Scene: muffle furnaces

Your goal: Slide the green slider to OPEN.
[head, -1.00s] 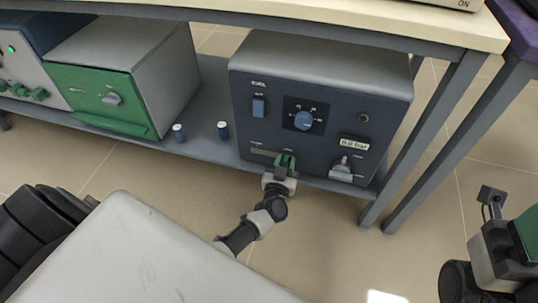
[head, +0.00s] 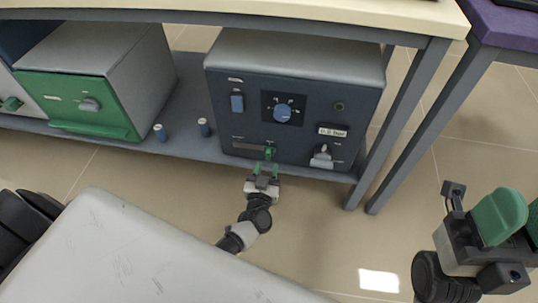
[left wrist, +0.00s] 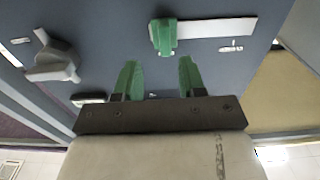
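The green slider (head: 270,152) sits at the right end of its pale slot (head: 245,148), low on the dark blue furnace panel (head: 300,150) in the head view. In the left wrist view the slider (left wrist: 163,37) is at the left end of the slot (left wrist: 218,27), as that view is turned over. My left gripper (head: 266,168) is just in front of and below the slider. In the wrist view its green fingers (left wrist: 160,68) are open and empty, apart from the slider. The slot's labels are too small to read. My right gripper (head: 514,218) is at the right, partly cut off.
A grey knob (head: 321,157) is right of the slider. A blue dial (head: 282,113) and a blue switch (head: 237,103) are above. Two small blue-and-white cylinders stand on the shelf (head: 185,148), left of the furnace. A table leg (head: 398,125) stands at the right.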

